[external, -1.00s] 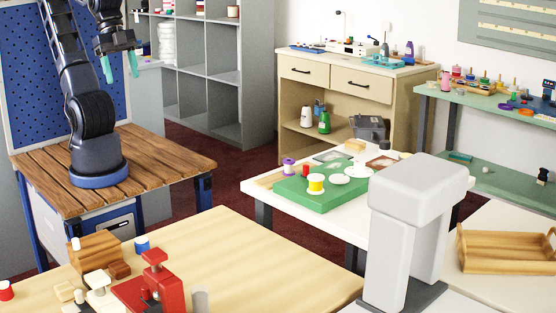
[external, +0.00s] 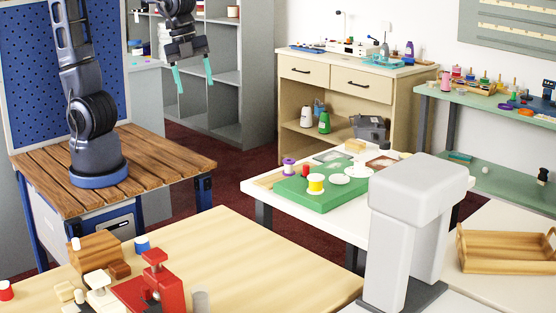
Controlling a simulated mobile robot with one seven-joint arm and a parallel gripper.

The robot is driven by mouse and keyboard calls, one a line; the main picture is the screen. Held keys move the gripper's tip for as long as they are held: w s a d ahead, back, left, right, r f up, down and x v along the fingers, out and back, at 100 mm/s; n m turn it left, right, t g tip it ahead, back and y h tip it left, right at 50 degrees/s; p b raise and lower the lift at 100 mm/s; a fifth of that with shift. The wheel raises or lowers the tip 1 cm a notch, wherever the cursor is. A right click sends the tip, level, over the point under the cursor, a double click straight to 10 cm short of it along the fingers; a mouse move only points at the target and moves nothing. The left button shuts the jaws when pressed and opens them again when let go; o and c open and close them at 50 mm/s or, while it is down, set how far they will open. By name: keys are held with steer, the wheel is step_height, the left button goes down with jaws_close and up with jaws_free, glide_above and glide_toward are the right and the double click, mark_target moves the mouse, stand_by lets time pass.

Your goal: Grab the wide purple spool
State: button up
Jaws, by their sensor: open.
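A purple spool (external: 289,166) with a pale middle stands upright on the white table, at the back left corner of the green mat (external: 310,202). I cannot tell whether it stands on the mat or just beside it. My gripper (external: 196,88) hangs in the air in front of the grey shelving, up and to the left of the spool. Its two teal fingers are apart and point down, with nothing between them. It is well clear of the spool.
On the mat are a yellow spool (external: 316,184), a small red spool (external: 305,170) and white discs (external: 340,179). A large white-grey machine (external: 425,190) stands in front of the white table's right part. A wooden-topped table (external: 230,240) lies in the foreground, largely clear at its right.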

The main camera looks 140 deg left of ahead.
steer(key=w+a+f+m+g, duration=0.1)
steer(key=w+a+f+m, duration=0.2)
steer(key=a, duration=0.5)
steer(key=w+a+f+m, duration=0.25)
steer(key=a+f, duration=0.25)
steer(key=a, duration=0.3)
steer(key=m+g+h, duration=0.1)
steer(key=m, duration=0.3)
glide_toward(289, 160)
steer(key=shift+w+a+f, duration=0.1)
steer(key=shift+w, duration=0.4)
step_height(289, 160, down, 5)
steer(key=shift+f, duration=0.2)
steer(key=shift+s+f, duration=0.15)
steer(key=shift+f, duration=1.15)
steer(key=shift+s+f, duration=0.15)
steer(key=shift+f, duration=1.2)
steer(key=c, duration=1)
steer(key=shift+c, duration=0.2)
steer(key=shift+r, duration=0.1)
